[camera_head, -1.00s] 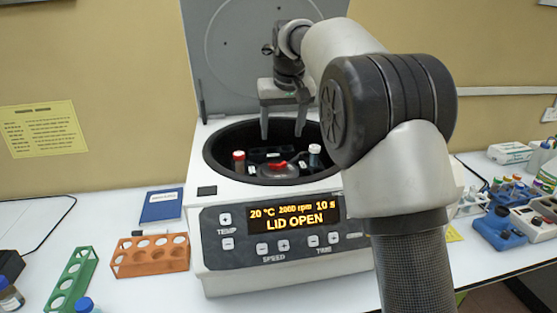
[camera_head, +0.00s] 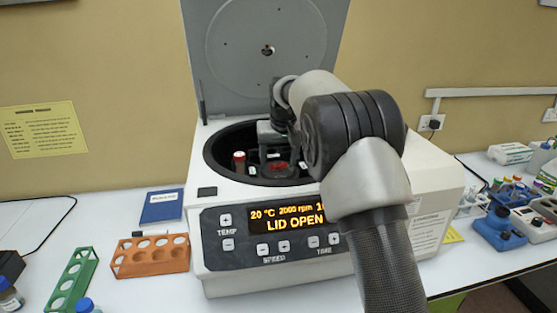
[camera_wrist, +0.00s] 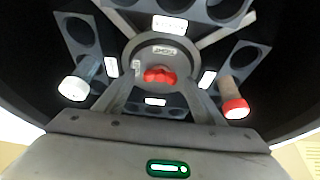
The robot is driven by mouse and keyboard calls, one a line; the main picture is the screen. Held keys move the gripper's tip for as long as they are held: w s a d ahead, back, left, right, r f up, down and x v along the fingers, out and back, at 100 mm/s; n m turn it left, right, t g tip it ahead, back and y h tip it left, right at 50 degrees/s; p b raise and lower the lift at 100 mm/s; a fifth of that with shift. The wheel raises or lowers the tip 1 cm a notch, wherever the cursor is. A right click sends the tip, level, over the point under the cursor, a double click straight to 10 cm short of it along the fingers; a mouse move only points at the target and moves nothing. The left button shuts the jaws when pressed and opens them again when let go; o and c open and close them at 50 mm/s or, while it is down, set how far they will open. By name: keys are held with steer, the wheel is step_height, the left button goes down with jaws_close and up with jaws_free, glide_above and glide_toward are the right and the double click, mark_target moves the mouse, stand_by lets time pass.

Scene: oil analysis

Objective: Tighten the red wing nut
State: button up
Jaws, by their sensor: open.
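The red wing nut (camera_head: 278,167) sits at the center of the rotor inside the open centrifuge (camera_head: 212,178). It also shows in the wrist view (camera_wrist: 160,75) on a round grey hub with a "TIGHT" label. My gripper (camera_head: 280,160) is down in the centrifuge bowl, open. In the wrist view its two fingers (camera_wrist: 163,82) lie on the left and right of the wing nut, with a gap on each side. I cannot tell how high the fingertips are relative to the nut.
A red-capped tube (camera_wrist: 235,105) and a white-capped tube (camera_wrist: 75,85) sit in the rotor holders on either side of my fingers. The bowl wall surrounds my gripper. The raised lid (camera_head: 265,90) stands behind. An orange rack (camera_head: 150,257) and green rack (camera_head: 72,280) lie left.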

steer(key=c, duration=1)
steer(key=shift+c, duration=0.2)
steer(key=shift+r+m+p, duration=0.1)
steer(key=shift+m+p, duration=0.2)
steer(key=shift+p, duration=0.05)
steer(key=m+p, duration=0.1)
steer(key=m+h+p, duration=0.1)
steer(key=shift+a+r+m+h, duration=0.1)
steer(key=shift+a+m+h, duration=0.2)
steer(key=shift+m, duration=0.1)
steer(key=m+h+p, duration=0.1)
steer(key=m+p, duration=0.1)
steer(key=m, duration=0.1)
steer(key=shift+m+p, duration=0.3)
steer(key=m, duration=0.1)
steer(key=m+g+h, duration=0.1)
steer(key=m, duration=0.1)
steer(key=shift+w+f+p, duration=0.15)
steer(key=shift+f+p, duration=0.05)
steer(key=shift+p, duration=0.2)
steer(key=shift+a+m+g+h, duration=0.1)
steer(key=shift+m+g+h, duration=0.4)
steer(key=shift+m, duration=1.1)
